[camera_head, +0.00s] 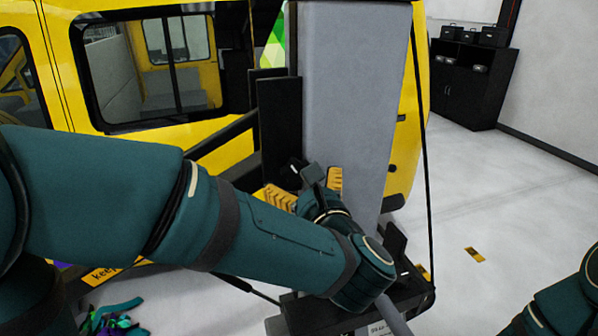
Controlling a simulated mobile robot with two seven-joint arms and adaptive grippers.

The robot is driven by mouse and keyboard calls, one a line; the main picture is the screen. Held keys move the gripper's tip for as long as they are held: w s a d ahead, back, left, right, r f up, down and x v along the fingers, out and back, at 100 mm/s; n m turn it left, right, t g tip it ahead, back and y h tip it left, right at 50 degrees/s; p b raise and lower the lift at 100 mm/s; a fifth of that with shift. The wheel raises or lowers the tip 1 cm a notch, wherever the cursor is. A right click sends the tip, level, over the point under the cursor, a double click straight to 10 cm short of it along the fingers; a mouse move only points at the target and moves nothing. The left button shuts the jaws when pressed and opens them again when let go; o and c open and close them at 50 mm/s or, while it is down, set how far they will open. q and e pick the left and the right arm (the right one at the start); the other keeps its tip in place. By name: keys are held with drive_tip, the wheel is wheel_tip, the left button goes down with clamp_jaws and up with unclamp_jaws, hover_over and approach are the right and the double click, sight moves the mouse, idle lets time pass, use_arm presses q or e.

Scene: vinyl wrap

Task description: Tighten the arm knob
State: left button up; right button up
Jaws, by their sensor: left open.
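My left arm reaches in from the left and bends back at the lower middle. Its gripper (308,174) is small and dark here, in front of the lower part of a tall grey panel (355,95). The gripper is open, and I see nothing held in it. I cannot make out the arm knob; my gripper and wrist cover part of the area around the panel's lower left edge. A black upright part (279,125) stands along the panel's left side. My right gripper is out of view; only a piece of my right arm shows at the bottom right.
A yellow van (60,55) with dark-framed windows stands behind the panel. A black bar (215,137) runs left from the upright. A black base (410,290) lies below. Colourful scraps (112,318) lie at the bottom left. A black cabinet (470,82) stands far right; the floor before it is mostly clear.

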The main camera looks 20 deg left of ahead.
use_arm(q)
drive_tip(key=shift+x, duration=1.1)
drive_tip(key=c, duration=1.2)
drive_tip(key=shift+c, duration=0.3)
